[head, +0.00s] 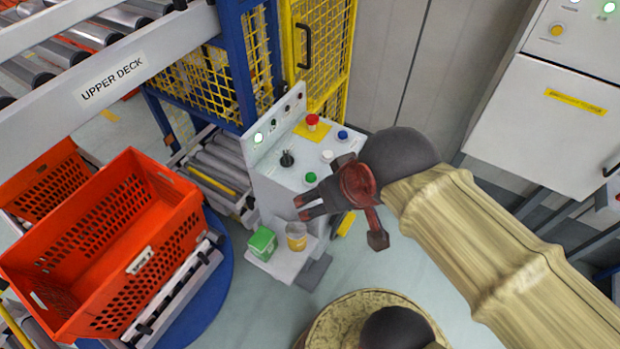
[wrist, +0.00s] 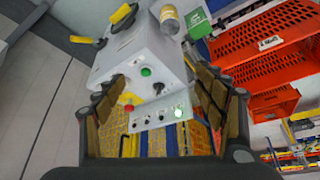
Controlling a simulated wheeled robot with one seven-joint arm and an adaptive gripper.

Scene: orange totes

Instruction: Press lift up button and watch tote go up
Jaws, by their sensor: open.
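A grey control box (head: 275,187) stands in front of the caged frame. Its sloped top carries a green button (head: 311,177), a white button (head: 327,156), a blue button (head: 342,135), a red button (head: 312,122) on a yellow plate and a black knob (head: 287,158). No lift label is readable. My gripper (head: 301,208) is open and empty by the box's front side. In the wrist view the green button (wrist: 146,71) shows between the spread fingers, apart from them. A large empty orange tote (head: 165,222) sits on a roller stand over a blue round base.
A second orange tote (head: 40,185) is behind the first. The upper deck conveyor (head: 120,75) runs above. A green container (head: 262,241) and a yellowish cup (head: 297,238) stand on a low shelf at the box. A grey cabinet (head: 540,130) is at right.

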